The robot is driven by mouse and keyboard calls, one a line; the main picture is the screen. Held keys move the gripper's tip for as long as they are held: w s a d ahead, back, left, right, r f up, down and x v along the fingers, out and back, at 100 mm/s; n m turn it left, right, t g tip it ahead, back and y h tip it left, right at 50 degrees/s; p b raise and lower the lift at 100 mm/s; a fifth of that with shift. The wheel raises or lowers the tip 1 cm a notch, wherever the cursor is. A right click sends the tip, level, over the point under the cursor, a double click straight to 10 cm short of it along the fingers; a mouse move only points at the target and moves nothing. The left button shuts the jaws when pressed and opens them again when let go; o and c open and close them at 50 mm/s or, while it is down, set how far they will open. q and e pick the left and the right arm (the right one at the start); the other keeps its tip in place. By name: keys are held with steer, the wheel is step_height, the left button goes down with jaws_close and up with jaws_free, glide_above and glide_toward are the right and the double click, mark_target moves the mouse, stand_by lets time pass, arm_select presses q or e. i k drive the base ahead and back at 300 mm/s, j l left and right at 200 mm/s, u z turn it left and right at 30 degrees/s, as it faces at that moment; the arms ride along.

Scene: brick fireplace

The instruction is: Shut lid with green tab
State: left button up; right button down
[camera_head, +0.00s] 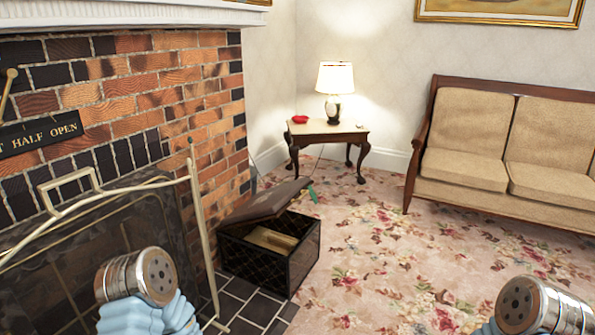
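A dark box (303,262) with a criss-cross pattern stands on the floor beside the brick fireplace. Its brown lid (262,203) is tilted up, and the box's opening shows something light tan inside (270,240). A small green tab (312,194) sticks out near the lid's upper right end. Only parts of my two arms show at the bottom edge, one at lower left and one at lower right, both apart from the box. Neither gripper's fingers can be seen.
A fireplace screen (105,235) stands left of the box, on dark tiles. A side table (327,131) with a lamp (335,85) stands behind it. A tan sofa (465,165) is at right. The flowered carpet (390,245) right of the box is clear.

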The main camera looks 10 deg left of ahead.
mark_target(270, 203)
steer(key=i+l+u, duration=0.5)
steer(key=i, duration=0.2)
steer(key=i+l+u, duration=0.5)
steer(key=i+l, duration=0.05)
steer(key=i, duration=0.1)
